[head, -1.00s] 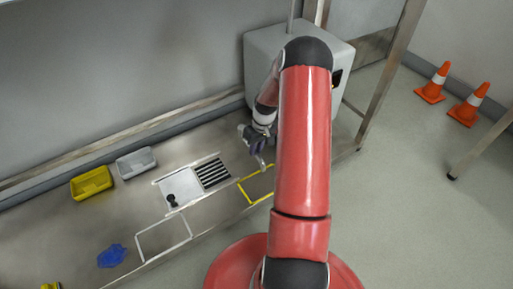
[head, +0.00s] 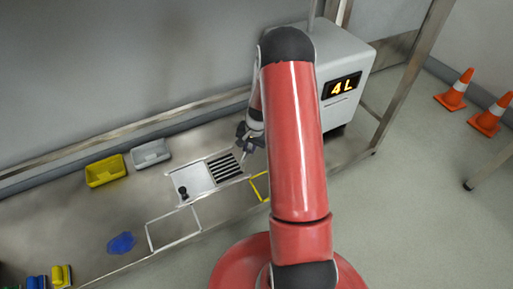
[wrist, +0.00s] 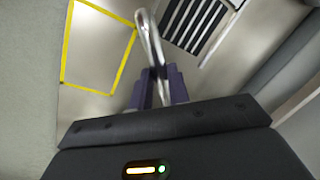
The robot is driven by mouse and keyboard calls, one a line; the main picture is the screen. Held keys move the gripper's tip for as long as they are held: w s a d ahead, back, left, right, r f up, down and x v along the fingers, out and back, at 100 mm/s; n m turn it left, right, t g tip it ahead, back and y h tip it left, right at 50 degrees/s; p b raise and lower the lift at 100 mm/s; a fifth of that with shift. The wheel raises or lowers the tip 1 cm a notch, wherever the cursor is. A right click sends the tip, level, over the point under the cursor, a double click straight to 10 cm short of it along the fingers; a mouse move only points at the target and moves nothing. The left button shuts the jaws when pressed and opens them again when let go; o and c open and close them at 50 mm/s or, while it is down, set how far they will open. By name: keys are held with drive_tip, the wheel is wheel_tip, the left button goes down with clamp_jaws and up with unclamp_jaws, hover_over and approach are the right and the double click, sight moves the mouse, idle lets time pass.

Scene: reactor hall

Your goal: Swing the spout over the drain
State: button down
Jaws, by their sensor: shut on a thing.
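The spout, a bent shiny metal tube (wrist: 150,38), shows in the wrist view between the purple fingers of my gripper (wrist: 158,88), which is shut on it. The drain is a dark slatted grate (head: 225,167) set in the bench; it also shows in the wrist view (wrist: 193,25). The spout's free end appears just left of the grate there, between it and the yellow outlined square (wrist: 97,48). In the head view my gripper (head: 245,142) is at the grate's upper right corner. My arm hides the spout's base.
A grey box with a "4 L" display (head: 341,86) stands right of the arm. A white plate with a black knob (head: 191,181) adjoins the grate. Yellow (head: 106,171) and grey (head: 151,154) bins and a blue cloth-like patch (head: 121,243) lie left. Orange cones (head: 455,90) stand on the floor.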

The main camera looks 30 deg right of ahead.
drive_tip(key=w+a+m+h+p, duration=0.1)
drive_tip(key=w+a+m+p, duration=0.1)
drive_tip(key=w+m, duration=0.3)
drive_tip(key=shift+w+a+m+t+p, duration=0.3)
drive_tip(key=shift+w+a+m+p, duration=0.15)
drive_tip(key=shift+m, duration=0.95)
drive_tip(key=shift+d, duration=0.15)
drive_tip(key=c, duration=1.3)
unclamp_jaws()
drive_tip(key=shift+s+r+p, duration=0.25)
drive_tip(key=shift+r, duration=1.05)
drive_tip(key=shift+s+r+p, duration=0.2)
drive_tip(key=shift+s+r, duration=0.1)
drive_tip(key=shift+r, duration=0.95)
drive_tip(key=shift+s+r+p, duration=0.25)
drive_tip(key=shift+r, duration=1.05)
drive_tip(key=shift+r, duration=0.1)
